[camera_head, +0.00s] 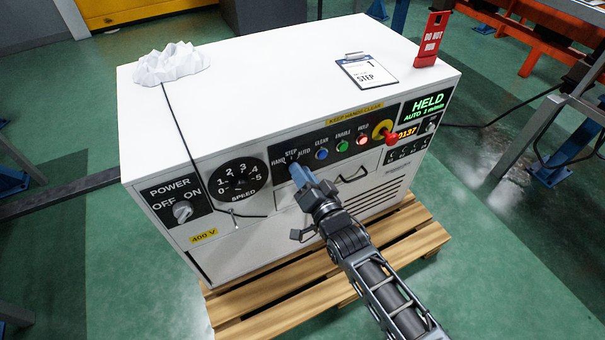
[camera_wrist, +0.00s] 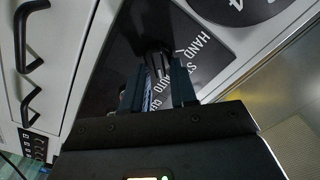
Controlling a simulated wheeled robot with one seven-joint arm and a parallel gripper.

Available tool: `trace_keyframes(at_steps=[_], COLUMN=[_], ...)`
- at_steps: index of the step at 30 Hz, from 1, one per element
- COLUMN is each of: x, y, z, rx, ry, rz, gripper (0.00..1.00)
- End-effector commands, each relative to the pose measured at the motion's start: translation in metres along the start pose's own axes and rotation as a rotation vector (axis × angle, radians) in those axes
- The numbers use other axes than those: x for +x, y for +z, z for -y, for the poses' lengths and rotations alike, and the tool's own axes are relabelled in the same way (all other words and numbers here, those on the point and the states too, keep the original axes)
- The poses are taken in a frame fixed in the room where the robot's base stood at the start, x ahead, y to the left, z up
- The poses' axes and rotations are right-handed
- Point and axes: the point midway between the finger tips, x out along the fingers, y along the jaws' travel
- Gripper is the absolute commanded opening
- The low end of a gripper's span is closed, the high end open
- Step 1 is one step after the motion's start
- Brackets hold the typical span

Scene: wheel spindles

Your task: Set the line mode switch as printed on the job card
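The job card (camera_head: 367,71) lies on top of the white cabinet on a clipboard and reads "1" and "STEP". The line mode switch has the labels HAND, STEP and AUTO on the black front panel. My gripper (camera_head: 301,176) covers most of it in the head view. In the wrist view the dark switch knob (camera_wrist: 158,62) sits between the two fingertips of my gripper (camera_wrist: 158,80), one on each side. Whether both fingers press on it is unclear. The position the knob points to cannot be read.
On the cabinet (camera_head: 240,85) front are the power switch (camera_head: 183,211), speed dial (camera_head: 240,180), several lamp buttons and a red-and-yellow knob (camera_head: 385,131). A display (camera_head: 427,106) reads HELD. A red "DO NOT RUN" tag (camera_head: 431,40) and crumpled white item (camera_head: 170,63) stand on top.

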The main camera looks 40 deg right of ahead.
Motion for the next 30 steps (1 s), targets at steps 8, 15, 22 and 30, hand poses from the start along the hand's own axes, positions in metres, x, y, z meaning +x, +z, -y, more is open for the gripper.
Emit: trace_keyframes(at_steps=[8, 15, 22, 30], x=[-0.0002, -0.0003, -0.0003, -0.0003], y=[-0.0001, 0.0000, 0.0004, 0.0009], z=[0.0000, -0.0002, -0.0002, 0.0010], rx=[0.000, 0.000, -0.035, -0.192], ry=[0.000, 0.000, 0.000, 0.000], rz=[0.000, 0.000, 0.000, -0.001], gripper=[0.00, 0.00, 0.00, 0.00])
